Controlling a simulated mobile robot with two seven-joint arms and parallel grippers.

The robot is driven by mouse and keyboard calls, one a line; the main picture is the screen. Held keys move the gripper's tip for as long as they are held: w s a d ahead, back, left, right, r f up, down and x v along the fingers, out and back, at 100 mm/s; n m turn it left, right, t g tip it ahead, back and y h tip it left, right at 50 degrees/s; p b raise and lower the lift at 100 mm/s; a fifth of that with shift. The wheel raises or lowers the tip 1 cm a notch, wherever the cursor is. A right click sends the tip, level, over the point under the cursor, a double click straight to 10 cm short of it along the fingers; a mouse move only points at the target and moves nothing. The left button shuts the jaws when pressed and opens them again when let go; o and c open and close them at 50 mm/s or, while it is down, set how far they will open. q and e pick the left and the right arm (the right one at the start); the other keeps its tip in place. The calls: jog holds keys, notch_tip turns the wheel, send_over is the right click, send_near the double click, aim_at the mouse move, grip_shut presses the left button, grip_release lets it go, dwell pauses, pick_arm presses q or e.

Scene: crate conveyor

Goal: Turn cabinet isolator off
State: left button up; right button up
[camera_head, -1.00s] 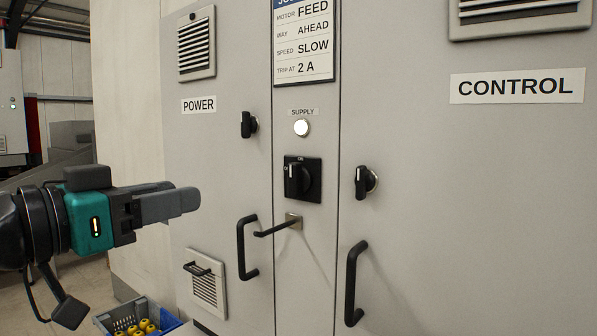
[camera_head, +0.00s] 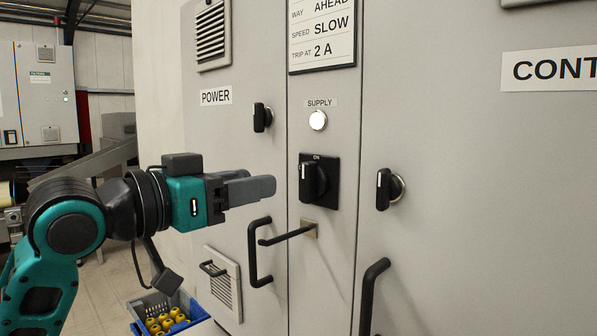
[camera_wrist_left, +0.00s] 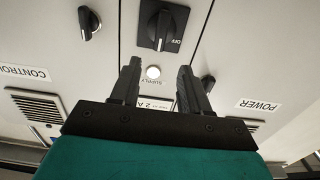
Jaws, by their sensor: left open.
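The cabinet isolator (camera_head: 314,181) is a black rotary handle on a black square plate, on the narrow middle panel below the lit white supply lamp (camera_head: 318,120). Its white pointer mark stands upright toward ON. The isolator (camera_wrist_left: 163,27) also shows at the top of the left wrist view, upside down, with OFF readable at its side. My left gripper (camera_head: 262,188) is open and empty, to the left of the isolator and apart from it. Its two fingers (camera_wrist_left: 157,82) stand apart in the left wrist view, with the lamp between them. My right gripper is not in view.
A black rod (camera_head: 285,236) on a small plate sticks out below the isolator. Door handles (camera_head: 256,252) and (camera_head: 372,297) and black door latches (camera_head: 262,117) and (camera_head: 386,189) flank it. A blue crate (camera_head: 165,314) with yellow items stands on the floor.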

aim_at(303, 173)
pick_arm(q)
jog(key=p+x, duration=0.1)
jog(key=x, duration=0.8)
jog(key=shift+w+d, duration=0.25)
grip_shut()
